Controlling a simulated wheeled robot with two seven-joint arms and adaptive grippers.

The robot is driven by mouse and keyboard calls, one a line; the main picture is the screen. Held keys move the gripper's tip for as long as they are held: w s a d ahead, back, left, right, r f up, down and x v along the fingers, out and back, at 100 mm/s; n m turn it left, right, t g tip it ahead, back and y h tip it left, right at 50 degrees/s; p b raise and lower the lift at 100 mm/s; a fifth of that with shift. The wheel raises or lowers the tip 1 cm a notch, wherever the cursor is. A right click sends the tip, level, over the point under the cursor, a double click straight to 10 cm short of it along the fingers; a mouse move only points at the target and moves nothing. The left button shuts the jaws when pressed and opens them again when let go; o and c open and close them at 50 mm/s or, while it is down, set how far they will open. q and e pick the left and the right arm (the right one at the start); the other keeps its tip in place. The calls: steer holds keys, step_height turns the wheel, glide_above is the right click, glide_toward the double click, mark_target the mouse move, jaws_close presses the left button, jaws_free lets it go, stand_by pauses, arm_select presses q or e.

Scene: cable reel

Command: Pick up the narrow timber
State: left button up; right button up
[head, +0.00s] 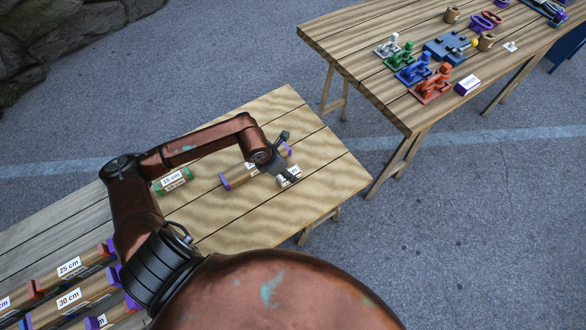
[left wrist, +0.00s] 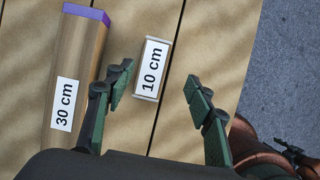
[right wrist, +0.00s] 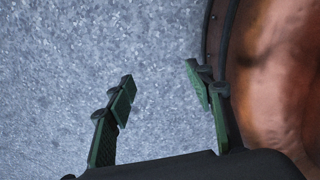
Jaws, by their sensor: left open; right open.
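A small narrow timber block (left wrist: 153,68) labelled 10 cm lies on the near wooden table, between the spread fingers of my left gripper (left wrist: 160,78) in the left wrist view. The fingers appear apart from it. In the head view the block (head: 289,177) is partly hidden by the left gripper (head: 275,167). A wider, longer timber (left wrist: 78,75) labelled 30 cm with a purple end lies just left of the left finger. It also shows in the head view (head: 236,178), partly covered by the arm. My right gripper (right wrist: 160,78) is open and empty over grey pavement.
A green-ended 15 cm timber (head: 172,181) lies left on the near table (head: 325,165). Several labelled timbers, including a 25 cm one (head: 68,268), lie at its lower left. A second table (head: 385,95) at upper right holds colored clamps, a blue box (head: 449,47) and cups.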

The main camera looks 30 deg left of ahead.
arm_select(q)
steer(key=x, duration=0.1)
steer(key=b+x, duration=0.1)
steer(key=x, duration=0.1)
steer(key=shift+s+a+f, duration=0.1)
steer(key=shift+a, duration=0.25)
steer(key=x, duration=0.2)
steer(key=b+x, duration=0.1)
steer(key=shift+a+f, duration=0.2)
steer(key=shift+f, duration=0.1)
steer(key=shift+w+f, duration=0.25)
steer(key=shift+w, duration=0.1)
steer(key=shift+r, duration=0.1)
steer(key=shift+f, duration=0.25)
arm_select(e)
steer(key=shift+s+a+f, duration=0.1)
steer(key=shift+s+f, duration=0.45)
steer(key=shift+s, duration=0.35)
steer(key=shift+s+f, duration=0.55)
steer(key=shift+s, duration=0.3)
arm_select(q)
steer(key=c, duration=1.3)
arm_select(e)
steer(key=shift+w, duration=0.15)
